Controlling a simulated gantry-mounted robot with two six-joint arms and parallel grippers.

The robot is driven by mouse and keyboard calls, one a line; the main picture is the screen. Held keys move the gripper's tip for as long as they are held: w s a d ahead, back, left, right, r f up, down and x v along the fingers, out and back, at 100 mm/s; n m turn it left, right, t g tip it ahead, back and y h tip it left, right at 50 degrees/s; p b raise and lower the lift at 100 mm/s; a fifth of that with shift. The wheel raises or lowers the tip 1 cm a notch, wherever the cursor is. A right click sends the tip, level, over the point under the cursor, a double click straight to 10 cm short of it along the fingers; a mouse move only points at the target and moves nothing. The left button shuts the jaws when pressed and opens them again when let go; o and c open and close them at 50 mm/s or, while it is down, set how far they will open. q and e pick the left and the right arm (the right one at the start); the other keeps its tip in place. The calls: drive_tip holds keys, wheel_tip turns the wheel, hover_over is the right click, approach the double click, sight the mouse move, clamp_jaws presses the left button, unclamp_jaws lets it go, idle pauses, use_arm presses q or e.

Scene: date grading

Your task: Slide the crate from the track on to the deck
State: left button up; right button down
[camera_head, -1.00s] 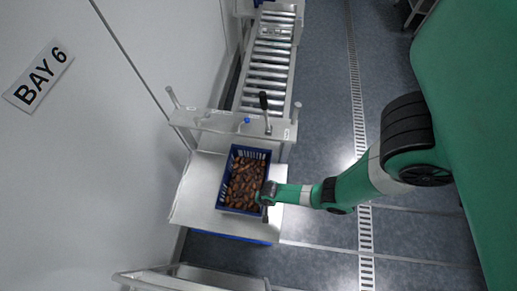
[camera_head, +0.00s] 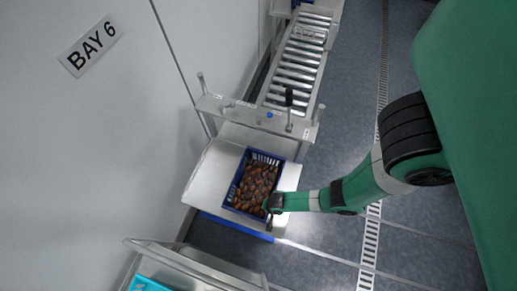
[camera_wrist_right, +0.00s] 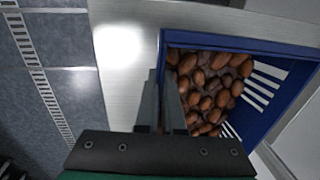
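The blue crate (camera_head: 229,203), filled with brown dates, stands on the pale metal deck (camera_head: 209,178), just in front of the cross panel at the end of the roller track (camera_head: 297,68). In the right wrist view its blue rim (camera_wrist_right: 235,43) and slotted wall show at the right. My right gripper (camera_head: 270,213) is at the crate's lower right corner. In the right wrist view its fingers (camera_wrist_right: 163,95) are close together about the crate's near wall and look shut on it. The fingertips are partly hidden. My left gripper is not in view.
The cross panel (camera_head: 245,112) has upright posts and a black-handled lever (camera_head: 289,108). A wall with a BAY 6 sign (camera_head: 90,45) stands at left. A metal-framed stand (camera_head: 190,268) with a turquoise item (camera_head: 148,284) is at lower left. Floor at right is open, with drain grates.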

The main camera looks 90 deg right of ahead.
drive_tip(key=c, duration=1)
unclamp_jaws()
drive_tip(key=shift+o, duration=0.2)
wheel_tip(320, 180, up, 12)
drive_tip(key=s+p, duration=0.1)
drive_tip(key=p, duration=0.7)
drive_tip(key=shift+s+a+f, duration=0.15)
drive_tip(key=shift+f, duration=0.05)
